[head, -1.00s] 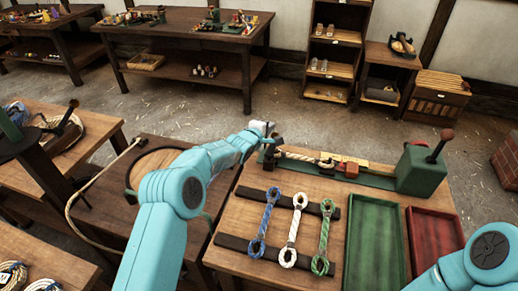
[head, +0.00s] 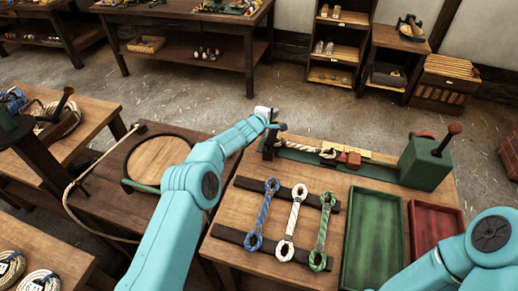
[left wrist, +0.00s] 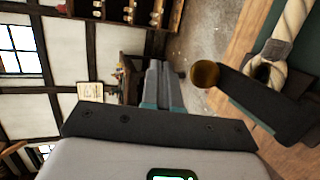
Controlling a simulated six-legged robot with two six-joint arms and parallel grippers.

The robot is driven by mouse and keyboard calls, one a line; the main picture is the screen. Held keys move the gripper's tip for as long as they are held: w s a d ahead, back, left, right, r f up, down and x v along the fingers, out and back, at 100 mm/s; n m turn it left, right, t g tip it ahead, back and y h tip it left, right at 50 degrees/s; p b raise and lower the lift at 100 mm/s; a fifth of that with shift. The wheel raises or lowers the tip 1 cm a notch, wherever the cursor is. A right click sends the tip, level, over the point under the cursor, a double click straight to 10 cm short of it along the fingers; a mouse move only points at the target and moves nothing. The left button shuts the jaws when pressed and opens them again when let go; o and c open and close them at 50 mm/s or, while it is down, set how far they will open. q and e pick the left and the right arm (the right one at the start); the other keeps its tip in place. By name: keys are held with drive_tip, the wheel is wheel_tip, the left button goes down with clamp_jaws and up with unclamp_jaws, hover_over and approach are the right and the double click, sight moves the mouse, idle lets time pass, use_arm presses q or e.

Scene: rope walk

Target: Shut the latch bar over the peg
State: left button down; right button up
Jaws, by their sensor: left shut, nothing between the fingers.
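My left gripper (head: 277,127) is at the left end of the green rope rig (head: 340,168). In the left wrist view its fingers (left wrist: 163,85) are shut with nothing between them. The dark latch bar (left wrist: 262,102), with a round brass knob (left wrist: 205,74) at its end, lies just right of the fingers, apart from them. A pale rope's eye (left wrist: 267,72) sits around a dark peg beside the bar. I cannot tell whether the bar covers the peg. In the head view the latch end is small and partly hidden by my gripper. My right gripper is out of view.
Blue, white (head: 292,222) and green rope pieces lie across two dark strips on the bench. A green tray (head: 372,240) and a red tray (head: 436,232) stand to their right. A green block (head: 425,163) with a knobbed lever ends the rig.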

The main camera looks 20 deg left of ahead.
use_arm(q)
drive_tip(key=shift+s+a+r, duration=0.1)
drive_tip(key=shift+s+r, duration=0.1)
drive_tip(key=shift+s, duration=0.05)
drive_tip(key=shift+w+f, duration=0.15)
drive_tip(key=shift+w, duration=0.05)
drive_tip(key=shift+s+b, duration=0.3)
drive_tip(key=shift+b, duration=0.15)
drive_tip(key=b+v, duration=0.6)
drive_tip(key=v, duration=0.9)
drive_tip(key=shift+s, duration=0.3)
drive_tip(key=shift+r, duration=0.25)
